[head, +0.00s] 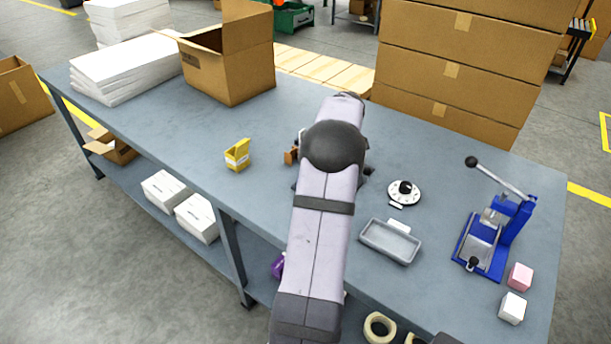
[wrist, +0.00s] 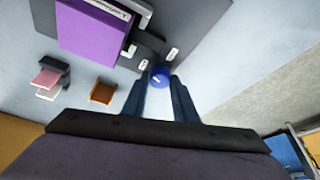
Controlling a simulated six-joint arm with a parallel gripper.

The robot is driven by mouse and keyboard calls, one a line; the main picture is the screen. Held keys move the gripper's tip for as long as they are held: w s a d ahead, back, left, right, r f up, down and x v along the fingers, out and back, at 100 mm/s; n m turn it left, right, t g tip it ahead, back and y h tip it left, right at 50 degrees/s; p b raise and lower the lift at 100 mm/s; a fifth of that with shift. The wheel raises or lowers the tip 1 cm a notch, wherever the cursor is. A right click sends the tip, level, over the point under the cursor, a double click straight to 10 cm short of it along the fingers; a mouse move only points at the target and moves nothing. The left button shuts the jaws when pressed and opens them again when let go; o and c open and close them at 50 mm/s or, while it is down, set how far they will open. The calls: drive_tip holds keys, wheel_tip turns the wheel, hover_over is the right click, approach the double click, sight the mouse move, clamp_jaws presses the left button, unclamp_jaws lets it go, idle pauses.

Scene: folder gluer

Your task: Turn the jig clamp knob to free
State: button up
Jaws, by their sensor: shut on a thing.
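The jig clamp knob (wrist: 160,76) is a small round blue knob with a pale mark on its top, in the middle of the wrist view. My gripper (wrist: 156,86) is shut on it, with one dark finger on each side. Two small white labels (wrist: 172,53) lie on the dark jig plate (wrist: 190,22) near the knob; their writing is too small to read. A purple box (wrist: 92,30) sits in the jig beside dark clamp parts (wrist: 148,40). In the head view my arm hides the knob, the jig and my gripper.
A small brown holder (wrist: 102,92) and pink and white blocks (wrist: 50,78) are left of my gripper in the wrist view. In the head view, a white dial (head: 404,193), grey tray (head: 390,241) and blue press (head: 488,238) stand right of my arm. A yellow holder (head: 237,155) stands left.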

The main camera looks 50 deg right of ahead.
drive_tip(key=n+p, duration=0.1)
drive_tip(key=n, duration=0.1)
drive_tip(key=n+g+y+p, duration=0.1)
drive_tip(key=n+p, duration=0.1)
drive_tip(key=shift+d+n+y, duration=0.15)
drive_tip(key=shift+n+y, duration=0.15)
drive_tip(key=shift+n, duration=0.1)
drive_tip(key=shift+w, duration=0.1)
drive_tip(key=o, duration=1)
drive_tip(key=shift+v, duration=3.75)
